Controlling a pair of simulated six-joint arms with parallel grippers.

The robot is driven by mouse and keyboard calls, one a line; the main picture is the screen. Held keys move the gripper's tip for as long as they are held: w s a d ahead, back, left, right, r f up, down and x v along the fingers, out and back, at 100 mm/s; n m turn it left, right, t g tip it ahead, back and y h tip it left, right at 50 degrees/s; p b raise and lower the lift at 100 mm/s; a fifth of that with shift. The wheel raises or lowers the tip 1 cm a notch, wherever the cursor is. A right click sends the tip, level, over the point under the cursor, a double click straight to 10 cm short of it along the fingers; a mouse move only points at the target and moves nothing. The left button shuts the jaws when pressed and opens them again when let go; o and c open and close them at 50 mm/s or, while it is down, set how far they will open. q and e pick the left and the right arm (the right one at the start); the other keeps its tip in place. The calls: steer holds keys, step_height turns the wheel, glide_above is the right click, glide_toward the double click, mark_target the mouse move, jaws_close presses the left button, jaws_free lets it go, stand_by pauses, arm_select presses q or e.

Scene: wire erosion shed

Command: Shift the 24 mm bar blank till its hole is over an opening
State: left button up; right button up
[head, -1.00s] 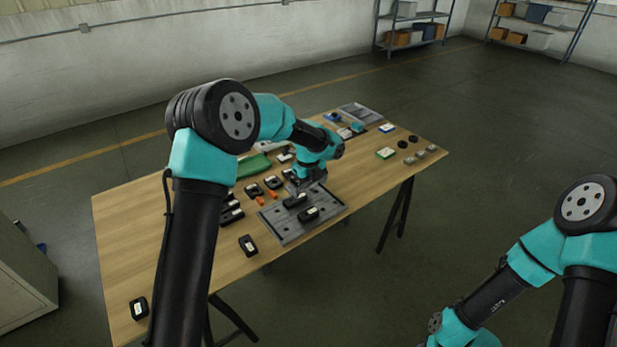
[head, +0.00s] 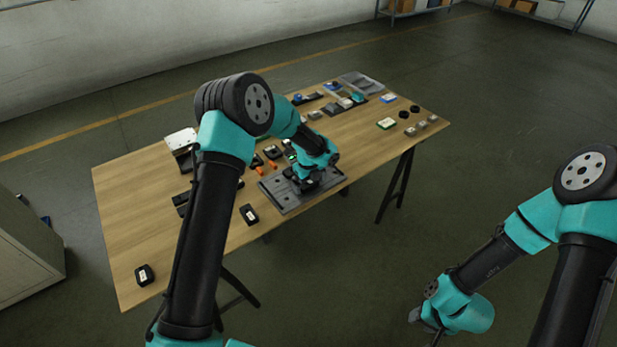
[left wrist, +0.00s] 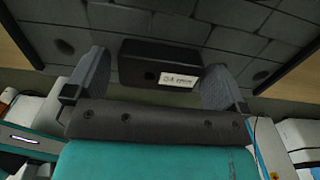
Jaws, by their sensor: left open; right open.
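In the left wrist view a black block (left wrist: 160,52) with a white label lies on the grey plate (left wrist: 55,14). A small dark hole shows beside its label, whose print is too small to read, so I cannot confirm it is the 24 mm bar blank. My left gripper (left wrist: 155,78) is open, one finger on each side of the block, with gaps between. Round dark openings (left wrist: 65,47) show in the plate. In the head view my left gripper (head: 306,184) is low over the plate (head: 272,192) and hides most block detail.
Other black labelled blocks lie left of the plate, one (head: 249,214) near the table's front edge and one (head: 144,275) at the left corner. Orange pieces (head: 273,169) lie behind the plate. A grey tray (head: 362,83) stands at the back. The table's left part is mostly clear.

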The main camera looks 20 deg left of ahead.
arm_select(q)
steer(key=shift+w, duration=0.1)
steer(key=c, duration=1.2)
